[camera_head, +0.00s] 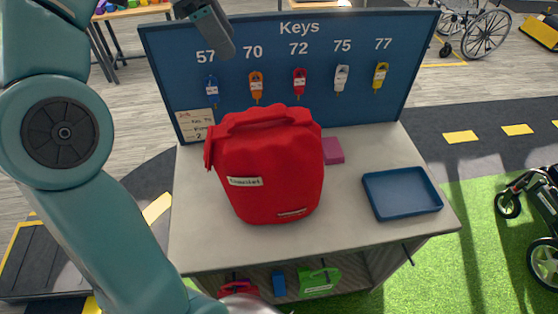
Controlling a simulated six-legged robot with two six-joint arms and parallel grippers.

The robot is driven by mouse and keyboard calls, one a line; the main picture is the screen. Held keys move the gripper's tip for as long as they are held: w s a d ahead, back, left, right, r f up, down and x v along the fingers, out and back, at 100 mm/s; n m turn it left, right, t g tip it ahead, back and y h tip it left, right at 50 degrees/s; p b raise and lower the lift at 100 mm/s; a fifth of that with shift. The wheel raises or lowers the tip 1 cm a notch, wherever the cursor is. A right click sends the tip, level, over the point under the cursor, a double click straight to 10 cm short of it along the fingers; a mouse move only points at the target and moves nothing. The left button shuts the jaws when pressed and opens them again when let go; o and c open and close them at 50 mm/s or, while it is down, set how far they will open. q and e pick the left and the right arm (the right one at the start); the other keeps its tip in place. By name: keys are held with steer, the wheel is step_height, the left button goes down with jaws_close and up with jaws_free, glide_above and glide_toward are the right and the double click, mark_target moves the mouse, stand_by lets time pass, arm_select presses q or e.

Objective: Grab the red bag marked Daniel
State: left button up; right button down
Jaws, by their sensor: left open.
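A large red bag (268,170) with a top handle stands upright on the grey counter (205,235). Another red item (238,287) shows partly on the shelf under the counter, with no readable name. My left gripper (212,30) is at the top of the view, before the key board, above and left of the bag. It is open and apart from the bag. My right gripper is out of view.
A blue key board (325,35) with several hanging tags stands behind the bag. A blue tray (402,192), a pink block (333,150) and a small card sign (196,124) are on the counter. A green item (318,280) is below; a wheelchair (470,25) stands behind.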

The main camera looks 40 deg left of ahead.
arm_select(q)
step_height(320, 180, down, 3)
steer(key=b, duration=0.3)
glide_above(267, 112)
steer(key=s+a, duration=0.2)
steer(key=f, duration=0.7)
steer(key=shift+a, duration=0.2)
steer(key=shift+d+f, duration=0.1)
steer(key=shift+d, duration=0.15)
steer(key=shift+w+d+f+p, duration=0.1)
steer(key=shift+d+f+p, duration=0.35)
steer(key=shift+d+f, duration=0.45)
steer(key=w+f, duration=0.1)
steer(key=f, duration=0.1)
steer(key=shift+w+a+f, duration=0.2)
steer(key=shift+w+f, duration=0.15)
steer(key=shift+s+d+r, duration=0.25)
steer(key=shift+s+d, duration=0.15)
steer(key=shift+w+a+f, duration=0.3)
steer(key=shift+w+f, duration=0.05)
steer(key=shift+s+d, duration=0.2)
steer(key=shift+w+a, duration=0.15)
jaws_close()
